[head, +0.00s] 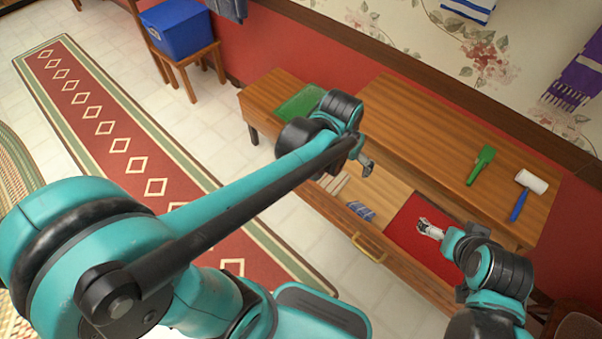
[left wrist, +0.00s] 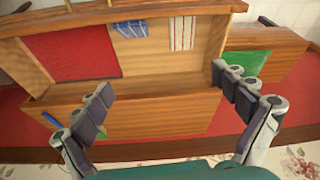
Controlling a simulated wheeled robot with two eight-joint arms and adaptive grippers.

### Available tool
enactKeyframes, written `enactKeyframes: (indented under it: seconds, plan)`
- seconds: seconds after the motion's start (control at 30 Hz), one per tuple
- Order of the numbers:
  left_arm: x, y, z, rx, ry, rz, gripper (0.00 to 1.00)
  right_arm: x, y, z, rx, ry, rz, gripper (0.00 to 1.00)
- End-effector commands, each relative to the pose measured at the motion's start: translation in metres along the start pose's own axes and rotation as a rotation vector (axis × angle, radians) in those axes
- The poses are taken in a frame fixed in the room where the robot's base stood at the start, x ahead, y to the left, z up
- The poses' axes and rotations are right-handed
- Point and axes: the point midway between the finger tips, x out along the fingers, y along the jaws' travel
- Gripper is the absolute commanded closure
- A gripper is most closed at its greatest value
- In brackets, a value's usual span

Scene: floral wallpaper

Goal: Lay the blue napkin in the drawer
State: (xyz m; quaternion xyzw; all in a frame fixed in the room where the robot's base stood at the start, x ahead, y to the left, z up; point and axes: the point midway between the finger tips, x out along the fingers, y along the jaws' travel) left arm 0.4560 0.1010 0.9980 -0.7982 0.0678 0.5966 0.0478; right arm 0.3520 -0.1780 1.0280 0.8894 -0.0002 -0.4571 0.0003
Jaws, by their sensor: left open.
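The blue napkin (head: 360,210) is a small checked cloth lying in the open drawer (head: 397,187), close to its front wall. It also shows in the left wrist view (left wrist: 131,28), between a red cloth (left wrist: 75,55) and a striped cloth (left wrist: 183,32). My left gripper (head: 364,161) is above the drawer's back edge, apart from the napkin. In the left wrist view its fingers (left wrist: 165,90) are spread with nothing between them. My right gripper (head: 430,229) is over the red part of the drawer; its fingers are too small to judge.
A green cloth (head: 300,102) lies on the bench's left end. A green-handled tool (head: 481,165) and a white-headed, blue-handled tool (head: 528,192) lie on the bench top at right. The drawer has a brass handle (head: 369,248). A blue box (head: 177,30) sits on a stool at the back left.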

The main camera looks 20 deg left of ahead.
Motion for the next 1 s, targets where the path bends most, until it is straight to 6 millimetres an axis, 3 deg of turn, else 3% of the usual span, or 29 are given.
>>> enactKeyframes:
  seconds: [0.1, 0.2, 0.43, 1.0]
  plan:
    - [-0.030, -0.022, 0.031, -0.048, 0.095, -0.017, 0.03, 0.000, 0.000, 0.000, 0.000, 0.000, 0.000, 0.03]
    - [-0.047, -0.037, 0.054, -0.083, 0.173, -0.034, 0.03, 0.000, 0.000, 0.000, 0.000, 0.000, 0.000, 0.03]
    - [-0.060, -0.056, 0.093, -0.136, 0.300, -0.067, 0.03, 0.000, 0.000, 0.000, 0.000, 0.000, 0.000, 0.03]
    - [-0.062, -0.059, 0.102, -0.148, 0.334, -0.077, 0.03, 0.000, 0.000, 0.000, 0.000, 0.000, 0.000, 0.03]
